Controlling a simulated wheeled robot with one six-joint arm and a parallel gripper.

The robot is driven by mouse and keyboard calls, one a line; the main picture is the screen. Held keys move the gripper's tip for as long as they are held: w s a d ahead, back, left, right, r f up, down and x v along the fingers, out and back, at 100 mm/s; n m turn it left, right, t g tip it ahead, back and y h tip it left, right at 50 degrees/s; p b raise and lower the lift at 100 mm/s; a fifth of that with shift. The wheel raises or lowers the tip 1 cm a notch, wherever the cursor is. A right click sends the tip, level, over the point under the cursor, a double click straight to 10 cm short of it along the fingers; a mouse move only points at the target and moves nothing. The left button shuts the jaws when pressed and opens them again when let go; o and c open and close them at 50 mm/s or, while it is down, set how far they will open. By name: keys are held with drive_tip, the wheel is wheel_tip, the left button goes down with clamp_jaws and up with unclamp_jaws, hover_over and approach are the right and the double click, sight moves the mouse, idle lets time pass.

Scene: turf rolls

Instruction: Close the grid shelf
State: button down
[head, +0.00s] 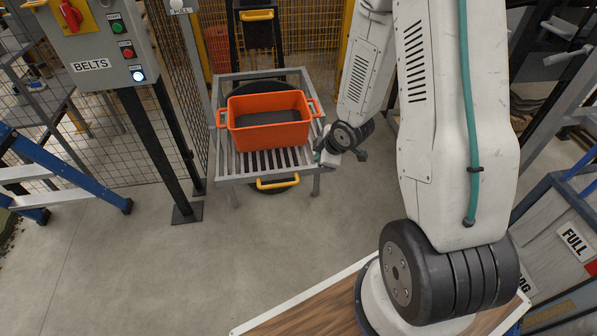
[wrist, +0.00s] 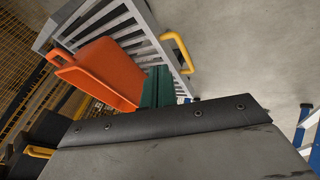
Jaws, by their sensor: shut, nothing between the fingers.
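The grid shelf (head: 235,176) is a grey slatted metal tray, standing pulled out into the room from a dark frame behind the fence. It carries an orange bin (head: 270,138) with side handles. A yellow handle (head: 277,182) is on its front rail. In the wrist view the shelf (wrist: 118,27), the bin (wrist: 105,78) and the yellow handle (wrist: 178,50) show tilted. My gripper (head: 320,153) is at the shelf's right front corner, right of the handle. Its teal fingers (wrist: 158,88) are shut and empty. I cannot tell whether they touch the shelf.
A grey control box (head: 100,50) marked BELTS stands on a post at the left. A blue ladder (head: 60,170) is further left. Mesh fence runs behind. The floor (head: 200,260) before the shelf is clear. A FULL sign (head: 574,241) is at the right.

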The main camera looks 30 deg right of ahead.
sight(298, 171)
drive_tip(key=shift+n+t+y, duration=0.4)
drive_tip(key=shift+n+y, duration=0.4)
drive_tip(key=shift+y, duration=0.1)
drive_tip(key=w+a+f, duration=0.1)
drive_tip(key=f, duration=0.3)
drive_tip(key=w+a+f, duration=0.1)
drive_tip(key=w+f, duration=0.1)
drive_tip(key=f, duration=0.3)
drive_tip(key=w+a+f, duration=0.2)
drive_tip(key=f, duration=0.3)
drive_tip(key=shift+w+d+r, duration=0.1)
drive_tip(key=shift+w+d, duration=0.15)
drive_tip(key=shift+w, duration=0.35)
drive_tip(key=shift+w+d, duration=0.25)
drive_tip(key=shift+w, duration=0.35)
drive_tip(key=shift+w+d, duration=0.2)
drive_tip(key=shift+w, duration=0.4)
